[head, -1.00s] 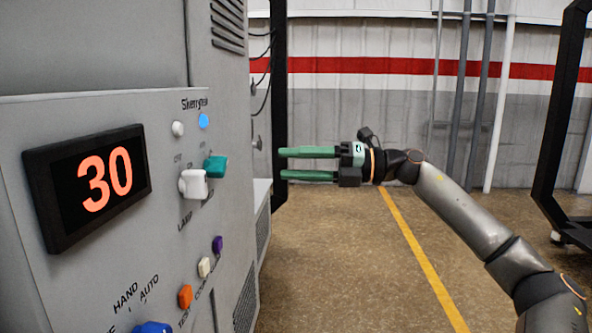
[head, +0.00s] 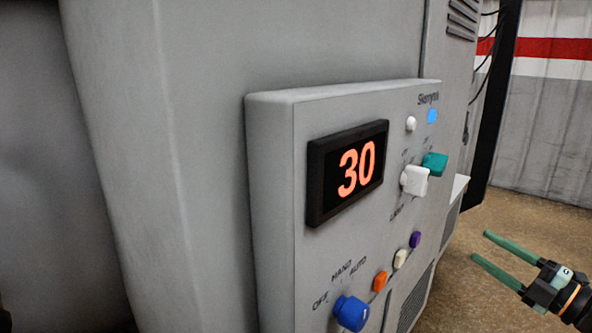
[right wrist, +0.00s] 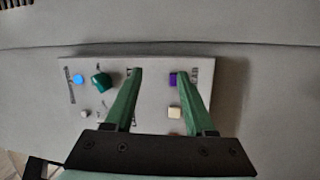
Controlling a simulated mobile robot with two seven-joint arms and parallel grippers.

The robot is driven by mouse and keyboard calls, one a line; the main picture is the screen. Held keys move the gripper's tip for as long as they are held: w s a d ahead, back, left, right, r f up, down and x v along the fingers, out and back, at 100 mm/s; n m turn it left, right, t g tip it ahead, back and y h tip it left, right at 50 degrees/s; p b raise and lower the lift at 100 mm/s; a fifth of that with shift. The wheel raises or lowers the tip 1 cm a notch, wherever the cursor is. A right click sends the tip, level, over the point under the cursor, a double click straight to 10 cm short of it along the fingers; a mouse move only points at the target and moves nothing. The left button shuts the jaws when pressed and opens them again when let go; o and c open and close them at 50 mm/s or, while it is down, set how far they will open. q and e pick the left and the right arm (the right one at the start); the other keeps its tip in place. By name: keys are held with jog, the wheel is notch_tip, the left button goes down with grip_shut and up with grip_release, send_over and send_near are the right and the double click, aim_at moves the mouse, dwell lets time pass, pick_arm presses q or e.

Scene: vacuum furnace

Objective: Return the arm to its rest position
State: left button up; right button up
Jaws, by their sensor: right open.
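My right gripper (head: 481,247) is at the lower right of the head view, with its two green fingers apart and nothing between them. It is to the right of the furnace's control panel (head: 290,215) and clear of it. In the right wrist view the open fingers (right wrist: 155,75) point toward the panel (right wrist: 150,68), which shows between and beyond them. Most of my right arm is outside the head view. My left gripper is not in view.
The panel carries a display (head: 348,172) reading 30, a blue knob (head: 350,313), a white knob (head: 414,180), a teal knob (head: 434,164) and several small buttons. The furnace body (head: 200,120) fills the left. Open floor (head: 520,215) lies at the right.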

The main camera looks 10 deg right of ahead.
jog(key=s+a+f+m+g+h+p, duration=0.1)
jog(key=s+a+f+m+h, duration=0.2)
jog(key=f, duration=0.5)
jog(key=s+a+f+m+h+p, duration=0.2)
jog(key=a+f+m, duration=0.1)
jog(key=f+m, duration=0.35)
jog(key=s+a+f+m+g+h+p, duration=0.1)
jog(key=s+a+f+m+h, duration=0.2)
jog(key=f, duration=0.5)
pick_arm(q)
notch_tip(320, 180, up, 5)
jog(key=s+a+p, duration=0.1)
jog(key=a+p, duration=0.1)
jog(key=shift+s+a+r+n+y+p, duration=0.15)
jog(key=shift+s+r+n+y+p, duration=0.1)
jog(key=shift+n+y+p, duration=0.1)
pick_arm(e)
jog(key=s+a+f+m+g+y, duration=0.1)
jog(key=s+a+f+m+g, duration=0.2)
jog(key=s+a+f, duration=0.2)
jog(key=s+a+f+m+g, duration=0.3)
jog(key=s+a, duration=0.5)
jog(key=a, duration=0.5)
notch_tip(320, 180, down, 2)
jog(key=shift+s+f+m+g+y, duration=0.1)
jog(key=shift+s+m+g+y, duration=0.25)
jog(key=shift+m, duration=0.2)
